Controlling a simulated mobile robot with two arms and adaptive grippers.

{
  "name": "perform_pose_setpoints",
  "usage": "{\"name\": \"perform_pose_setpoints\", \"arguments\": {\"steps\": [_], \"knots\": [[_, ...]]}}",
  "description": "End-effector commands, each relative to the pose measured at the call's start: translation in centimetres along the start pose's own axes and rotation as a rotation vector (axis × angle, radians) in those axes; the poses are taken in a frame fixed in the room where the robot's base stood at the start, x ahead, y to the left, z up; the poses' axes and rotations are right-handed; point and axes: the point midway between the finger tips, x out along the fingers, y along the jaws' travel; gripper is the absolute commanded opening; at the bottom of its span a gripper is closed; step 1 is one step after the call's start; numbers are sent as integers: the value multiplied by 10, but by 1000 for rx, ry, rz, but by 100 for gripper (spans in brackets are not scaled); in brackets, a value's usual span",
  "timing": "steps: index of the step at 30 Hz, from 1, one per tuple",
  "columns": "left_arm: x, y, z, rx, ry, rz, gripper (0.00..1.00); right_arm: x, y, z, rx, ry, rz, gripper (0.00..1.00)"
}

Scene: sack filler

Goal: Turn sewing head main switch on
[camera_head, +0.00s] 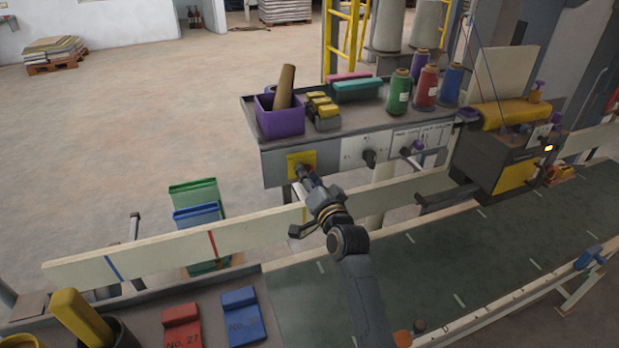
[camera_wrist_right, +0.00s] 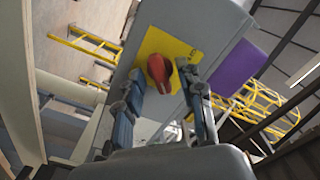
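The main switch shows in the right wrist view as a red rotary knob (camera_wrist_right: 158,72) on a yellow plate (camera_wrist_right: 152,42) fixed to a grey panel. In the head view the yellow plate (camera_head: 296,158) is at the left end of the panel front, and the knob is hidden behind my gripper. My right gripper (camera_head: 304,173) points at the plate. In the wrist view its fingers (camera_wrist_right: 162,76) are apart, one on each side of the knob, with small gaps visible. Whether the fingertips touch the knob is unclear. My left gripper is not in view.
Above the panel, a shelf holds a purple bin (camera_head: 280,122), yellow-topped blocks (camera_head: 322,110) and thread spools (camera_head: 400,92). A black knob (camera_head: 369,157) sits further right on the panel. A pale guide rail (camera_head: 250,222) runs below my gripper, beside a green conveyor belt (camera_head: 450,255).

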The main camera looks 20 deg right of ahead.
Motion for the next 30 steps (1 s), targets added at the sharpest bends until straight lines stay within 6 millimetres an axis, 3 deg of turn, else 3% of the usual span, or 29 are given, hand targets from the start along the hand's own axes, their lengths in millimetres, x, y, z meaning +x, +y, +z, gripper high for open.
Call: {"name": "perform_pose_setpoints", "arguments": {"steps": [5, 19, 24, 30], "knots": [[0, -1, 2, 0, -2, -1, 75, -13, 1, 1, 0, -1, 1, 38], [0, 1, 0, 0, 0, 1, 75, -104, 1, 1, 0, -1, 2, 38], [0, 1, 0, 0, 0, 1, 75, -118, 1, 0, 0, -1, 1, 38], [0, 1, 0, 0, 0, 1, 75, -120, 0, 0, 0, -1, 0, 38]]}}
